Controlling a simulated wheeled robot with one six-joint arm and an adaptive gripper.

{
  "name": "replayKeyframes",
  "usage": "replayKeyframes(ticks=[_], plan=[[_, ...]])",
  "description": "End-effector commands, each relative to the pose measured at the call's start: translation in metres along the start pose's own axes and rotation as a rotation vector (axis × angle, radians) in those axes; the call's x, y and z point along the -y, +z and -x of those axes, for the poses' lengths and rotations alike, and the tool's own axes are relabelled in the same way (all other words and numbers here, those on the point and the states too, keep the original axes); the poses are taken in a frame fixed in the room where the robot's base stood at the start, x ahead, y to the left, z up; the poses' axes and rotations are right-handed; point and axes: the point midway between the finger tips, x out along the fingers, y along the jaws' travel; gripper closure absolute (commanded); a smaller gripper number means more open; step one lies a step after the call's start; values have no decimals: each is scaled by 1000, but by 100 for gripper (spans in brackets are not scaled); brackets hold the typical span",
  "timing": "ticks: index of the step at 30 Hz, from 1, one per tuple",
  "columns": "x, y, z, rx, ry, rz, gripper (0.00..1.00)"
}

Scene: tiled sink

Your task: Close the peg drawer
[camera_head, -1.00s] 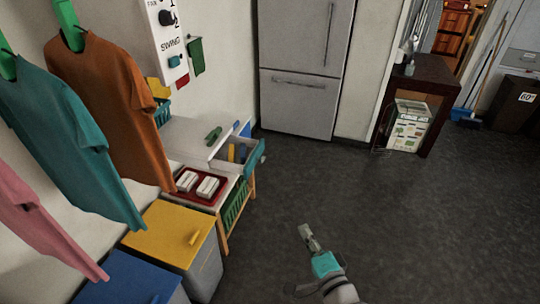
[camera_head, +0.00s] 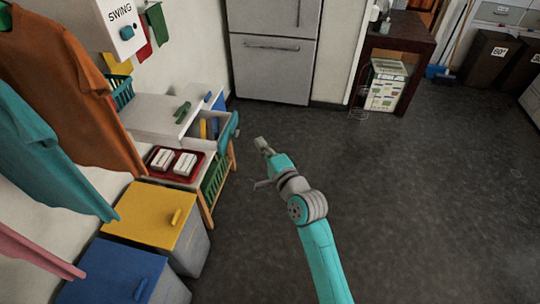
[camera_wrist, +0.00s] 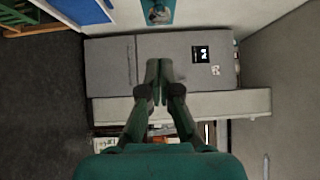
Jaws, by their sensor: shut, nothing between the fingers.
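The peg drawer (camera_head: 231,131) has a teal front and stands pulled out from the white cabinet. Yellow and blue items (camera_head: 208,128) show inside it. My gripper (camera_head: 262,146) is just right of the drawer front in the head view, with a small gap between them in the picture. Its depth relative to the drawer is hard to tell. In the wrist view the fingers (camera_wrist: 157,82) are together, with nothing between them. A teal piece with a grey part (camera_wrist: 158,12) shows at the top edge there; I cannot tell whether it is the drawer front.
A red tray with white boxes (camera_head: 174,163) and a green basket (camera_head: 214,180) are on the cabinet's near side. Yellow (camera_head: 150,215) and blue bins (camera_head: 110,272) stand nearer. A fridge (camera_head: 275,60) is behind. The dark floor right of the arm is clear.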

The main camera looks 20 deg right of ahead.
Motion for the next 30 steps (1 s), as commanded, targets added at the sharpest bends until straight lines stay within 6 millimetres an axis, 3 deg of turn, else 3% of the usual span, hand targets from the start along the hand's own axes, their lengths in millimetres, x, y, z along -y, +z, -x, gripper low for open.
replayKeyframes(ticks=[3, 10, 30], plan=[[0, 8, -18, 3, 0, 1, 100], [0, 24, -35, 1, 0, 1, 100], [0, 28, -38, 0, 0, 0, 100]])
